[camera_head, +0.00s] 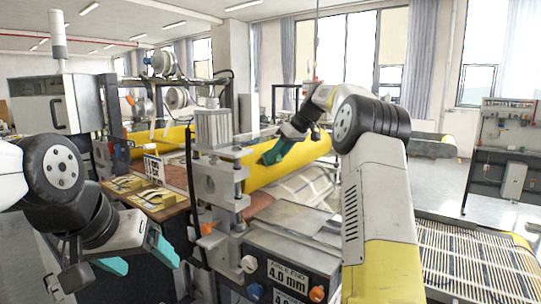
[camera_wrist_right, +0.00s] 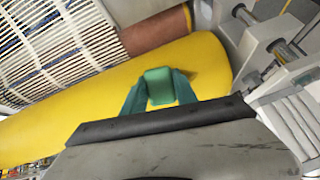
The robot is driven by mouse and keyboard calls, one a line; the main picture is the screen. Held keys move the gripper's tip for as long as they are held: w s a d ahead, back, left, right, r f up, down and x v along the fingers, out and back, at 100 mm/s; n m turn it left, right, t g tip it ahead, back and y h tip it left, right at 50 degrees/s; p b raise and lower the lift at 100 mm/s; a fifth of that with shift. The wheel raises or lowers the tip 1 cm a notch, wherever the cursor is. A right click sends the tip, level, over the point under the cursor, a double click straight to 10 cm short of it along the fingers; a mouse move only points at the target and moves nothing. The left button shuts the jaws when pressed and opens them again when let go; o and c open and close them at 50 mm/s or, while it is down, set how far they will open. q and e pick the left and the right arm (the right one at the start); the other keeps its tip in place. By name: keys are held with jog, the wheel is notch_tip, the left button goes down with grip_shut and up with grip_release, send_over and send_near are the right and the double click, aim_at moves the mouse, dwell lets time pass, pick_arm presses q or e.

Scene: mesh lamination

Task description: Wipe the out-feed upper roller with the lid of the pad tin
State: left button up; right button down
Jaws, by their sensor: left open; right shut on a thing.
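The long yellow upper roller (camera_head: 287,160) lies across the machine in the head view and fills much of the right wrist view (camera_wrist_right: 60,115). My right gripper (camera_head: 272,155) reaches over it. In the right wrist view its teal fingers (camera_wrist_right: 160,98) are shut on a small green block-like piece (camera_wrist_right: 158,84), which lies against or just over the yellow surface; I cannot tell whether it touches. I cannot tell whether this piece is the tin lid. My left gripper (camera_head: 150,266) is open and empty at the lower left, away from the roller.
A wooden side table (camera_head: 158,210) with yellow-and-dark items stands left of the grey roller bracket (camera_head: 215,180). A control box labelled 4.0 mm (camera_head: 288,274) is in front. A slatted conveyor (camera_head: 470,262) lies at right. A brown roller (camera_wrist_right: 155,32) runs beside the yellow one.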

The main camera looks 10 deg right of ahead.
jog(key=shift+s+a, duration=0.75)
jog(key=shift+a, duration=0.15)
jog(key=s+a, duration=0.3)
jog(key=s+d+r, duration=0.3)
jog(key=d, duration=0.1)
jog(key=shift+s, duration=0.3)
jog(key=shift+r, duration=0.15)
jog(key=shift+s+d+r, duration=0.7)
jog(key=shift+s+d, duration=0.15)
jog(key=shift+s, duration=0.05)
dwell(0.3)
